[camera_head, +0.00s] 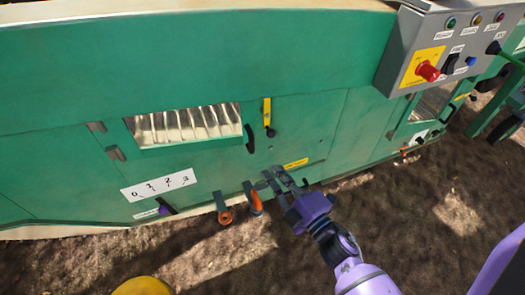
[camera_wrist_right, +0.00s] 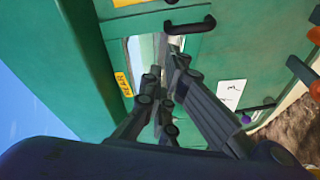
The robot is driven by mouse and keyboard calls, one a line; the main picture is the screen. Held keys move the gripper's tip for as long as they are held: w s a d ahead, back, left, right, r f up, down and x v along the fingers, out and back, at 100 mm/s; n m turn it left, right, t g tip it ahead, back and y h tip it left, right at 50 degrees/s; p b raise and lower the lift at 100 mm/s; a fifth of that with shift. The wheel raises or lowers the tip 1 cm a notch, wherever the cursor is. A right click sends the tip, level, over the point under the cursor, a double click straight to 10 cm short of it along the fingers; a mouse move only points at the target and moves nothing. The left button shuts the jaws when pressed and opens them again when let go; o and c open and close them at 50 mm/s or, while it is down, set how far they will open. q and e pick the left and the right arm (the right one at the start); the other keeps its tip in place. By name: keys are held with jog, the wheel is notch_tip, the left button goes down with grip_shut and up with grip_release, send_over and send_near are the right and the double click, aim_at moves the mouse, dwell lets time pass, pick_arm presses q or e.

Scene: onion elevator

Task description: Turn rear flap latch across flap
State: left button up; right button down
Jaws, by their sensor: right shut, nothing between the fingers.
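A yellow upright bar (camera_head: 267,110), latch-like, is on the green machine side, with a black knob (camera_head: 270,132) at its lower end. It stands right of the window (camera_head: 185,126) and its black handle (camera_head: 249,138). A yellow label (camera_head: 296,163) is on the panel below; a yellow label (camera_wrist_right: 123,82), seemingly reading REAR, shows in the right wrist view. I cannot tell for certain which part is the rear flap latch. My right gripper (camera_head: 273,178) is shut and empty, low before the panel, left of the label; its fingers (camera_wrist_right: 160,90) partly hide the machine. My left gripper is out of view.
Two orange-ended levers (camera_head: 225,214) (camera_head: 256,203) stick out just left of the gripper. A numbered white plate (camera_head: 158,185) and a purple knob (camera_head: 165,210) are further left. A grey control box (camera_head: 440,50) juts out at the upper right. Bare soil (camera_head: 200,260) lies in front.

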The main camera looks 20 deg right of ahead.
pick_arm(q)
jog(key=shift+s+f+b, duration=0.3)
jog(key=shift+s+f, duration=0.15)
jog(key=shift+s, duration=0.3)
pick_arm(e)
jog(key=w, duration=1.2)
jog(key=shift+d+n, duration=0.3)
jog(key=shift+n, duration=0.1)
jog(key=shift+f, duration=0.15)
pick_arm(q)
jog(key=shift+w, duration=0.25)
pick_arm(e)
jog(key=shift+d, duration=0.1)
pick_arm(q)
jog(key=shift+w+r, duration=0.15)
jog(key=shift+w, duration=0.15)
pick_arm(e)
jog(key=shift+f+n, duration=0.15)
jog(key=shift+n, duration=0.35)
jog(key=shift+d, duration=0.1)
